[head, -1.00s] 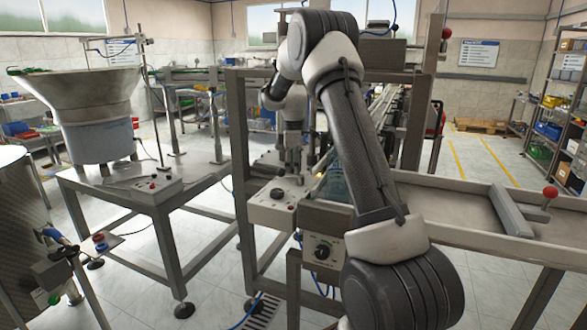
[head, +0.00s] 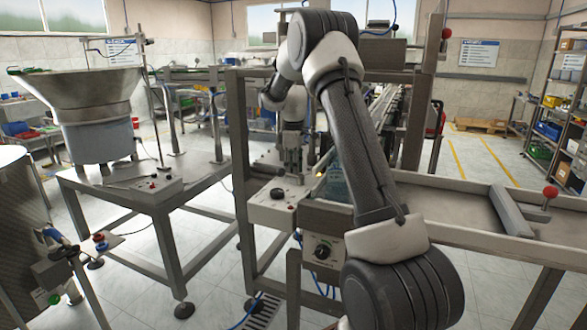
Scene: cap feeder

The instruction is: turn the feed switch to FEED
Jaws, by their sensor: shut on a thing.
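A grey control box (head: 257,210) with a black knob (head: 277,194) and a red button (head: 291,208) on top stands left of my arm. Below it, a panel (head: 309,243) carries a dark rotary switch (head: 323,252) with a light pointer. The lettering on both is too small to read, so I cannot tell which one is the feed switch. My gripper (head: 292,168) points down just behind the control box, above and right of the black knob in the picture. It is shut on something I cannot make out. Its tips are small and partly hidden.
A bowl feeder (head: 100,135) stands on a metal table at left. A bluish clear container (head: 337,183) is partly hidden behind my arm. A steel tray (head: 450,212) with a red-knobbed lever (head: 550,192) lies right. Frame posts (head: 237,150) stand close to my arm.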

